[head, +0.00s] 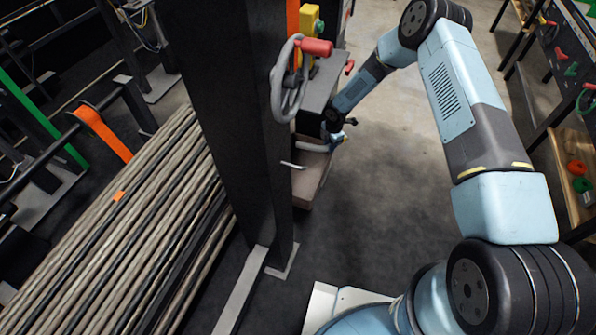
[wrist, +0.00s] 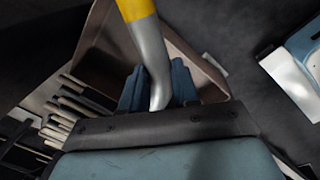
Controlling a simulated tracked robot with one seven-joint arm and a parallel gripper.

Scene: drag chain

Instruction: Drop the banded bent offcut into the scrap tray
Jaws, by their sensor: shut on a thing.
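The banded bent offcut (wrist: 150,55) is a grey rod with a yellow band, in the wrist view. My gripper (wrist: 157,88) is shut on it, with a blue finger on each side. The scrap tray (wrist: 199,63) is a brown open box behind the fingers, and the offcut shows against its inside. In the head view the tray (head: 312,182) is beside the dark column, with my gripper (head: 332,139) at its upper right edge. The offcut's far end is cut off by the wrist frame. The height of the offcut above the tray is hard to tell.
A dark upright column (head: 232,110) stands left of the tray. A grey handwheel (head: 287,85) with a red handle is above it. Long bars (head: 120,230) lie in a rack at left. Open floor (head: 390,200) is at right of the tray, and a bench (head: 570,150) beyond.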

